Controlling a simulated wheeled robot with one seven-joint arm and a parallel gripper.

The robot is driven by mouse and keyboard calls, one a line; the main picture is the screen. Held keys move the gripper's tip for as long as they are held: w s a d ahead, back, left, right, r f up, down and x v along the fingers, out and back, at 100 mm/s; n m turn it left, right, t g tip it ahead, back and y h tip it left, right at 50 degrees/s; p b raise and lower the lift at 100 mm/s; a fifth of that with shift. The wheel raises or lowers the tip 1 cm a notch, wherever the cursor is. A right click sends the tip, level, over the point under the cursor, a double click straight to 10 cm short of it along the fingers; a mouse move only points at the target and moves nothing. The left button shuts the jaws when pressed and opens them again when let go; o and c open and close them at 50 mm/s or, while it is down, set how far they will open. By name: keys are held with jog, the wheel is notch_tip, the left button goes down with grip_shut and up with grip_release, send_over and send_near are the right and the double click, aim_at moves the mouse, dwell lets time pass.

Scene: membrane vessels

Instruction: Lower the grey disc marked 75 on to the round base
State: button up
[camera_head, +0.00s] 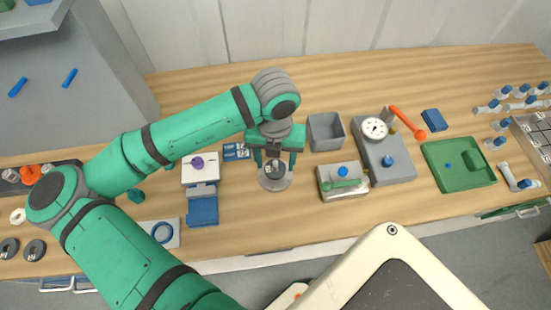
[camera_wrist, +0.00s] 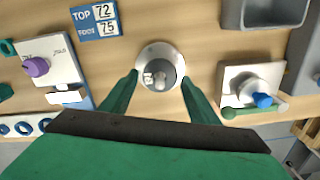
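The round base (camera_head: 277,185) is pale grey and stands on the table below my gripper. In the wrist view, its light rim (camera_wrist: 158,46) surrounds a grey disc (camera_wrist: 160,72) with a small white label and a central knob or post. The disc (camera_head: 275,170) appears to sit on the base; the label is too small to read surely as 75. My gripper (camera_head: 275,163) points down over the base. In the wrist view its two green fingers (camera_wrist: 159,80) are spread, one on each side of the disc, with visible gaps. Nothing is held between them.
A blue sign (camera_wrist: 96,20) shows 72 and 75. A grey open bin (camera_head: 326,146) and a block with a blue knob and green lever (camera_head: 342,186) stand to the right. A white-and-blue device (camera_head: 202,212) is left. Two dark discs (camera_head: 34,250) lie far left.

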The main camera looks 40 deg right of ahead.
jog(key=shift+o, duration=0.6)
notch_tip(320, 180, up, 10)
jog(key=shift+f, duration=0.15)
jog(key=shift+s+r, duration=0.1)
jog(key=shift+r, duration=0.45)
